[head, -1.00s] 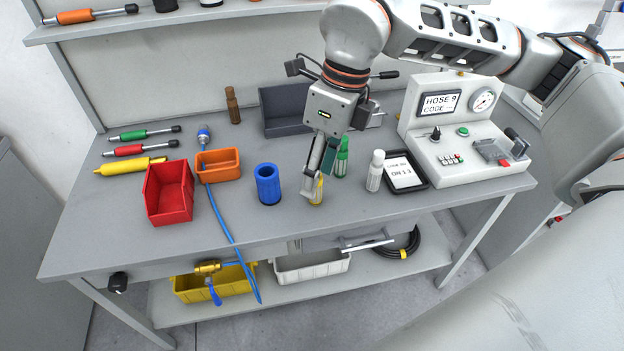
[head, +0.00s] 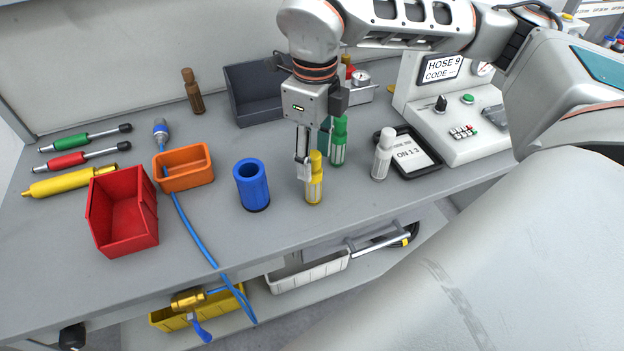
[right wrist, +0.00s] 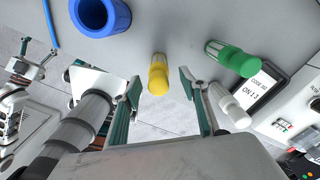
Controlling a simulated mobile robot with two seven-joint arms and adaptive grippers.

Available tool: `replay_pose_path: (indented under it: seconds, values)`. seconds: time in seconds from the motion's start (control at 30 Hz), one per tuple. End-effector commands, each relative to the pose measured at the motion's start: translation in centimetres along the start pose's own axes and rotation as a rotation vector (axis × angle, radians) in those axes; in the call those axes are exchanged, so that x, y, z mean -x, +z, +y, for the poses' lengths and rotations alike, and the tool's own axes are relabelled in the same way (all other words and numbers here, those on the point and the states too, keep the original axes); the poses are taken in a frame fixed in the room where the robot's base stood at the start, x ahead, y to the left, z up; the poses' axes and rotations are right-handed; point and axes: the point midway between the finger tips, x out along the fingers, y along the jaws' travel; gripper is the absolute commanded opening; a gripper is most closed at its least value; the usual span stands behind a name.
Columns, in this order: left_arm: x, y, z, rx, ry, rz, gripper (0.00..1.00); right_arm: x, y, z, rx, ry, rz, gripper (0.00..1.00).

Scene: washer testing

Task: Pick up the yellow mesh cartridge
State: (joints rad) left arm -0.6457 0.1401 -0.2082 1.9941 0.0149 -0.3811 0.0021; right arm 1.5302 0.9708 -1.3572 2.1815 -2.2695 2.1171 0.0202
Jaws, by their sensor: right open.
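The yellow mesh cartridge (head: 315,186) stands upright on the grey workbench, with a green cartridge (head: 338,142) behind it to the right and a white one (head: 382,156) farther right. In the right wrist view the gripper (right wrist: 160,88) is open, and the yellow cartridge (right wrist: 158,76) shows in the gap at the fingertips, closer to the left one. I cannot tell whether a finger touches it.
A blue hollow cylinder (head: 252,186) stands left of the yellow cartridge. Orange (head: 184,168) and red (head: 122,212) bins sit farther left. A black-framed tablet (head: 412,150) and the test console (head: 455,120) are to the right. The bench is clear in front of the cartridge.

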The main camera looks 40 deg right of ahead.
Motion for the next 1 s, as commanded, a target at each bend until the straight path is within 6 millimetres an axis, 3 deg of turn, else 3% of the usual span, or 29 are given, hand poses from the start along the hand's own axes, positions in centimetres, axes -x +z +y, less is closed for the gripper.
replay_pose_path:
  seconds: [0.3,0.63,0.8,1.0]
  values:
    - [-0.4,-0.3,-0.4,-0.005,-0.008,0.009,0.59,-4.4,-0.1,0.2,0.001,0.002,0.004,0.44]
    - [-0.4,-0.2,-0.5,-0.007,-0.009,0.008,0.59,-4.9,0.0,0.2,0.0,0.001,0.001,0.44]
    - [-0.4,-0.1,-0.5,-0.007,-0.008,0.006,0.59,-4.9,0.0,0.2,0.0,0.001,0.001,0.01]
    - [-0.5,0.0,-0.5,-0.006,-0.008,0.004,0.59,-4.9,0.0,0.2,0.0,0.001,0.001,0.01]
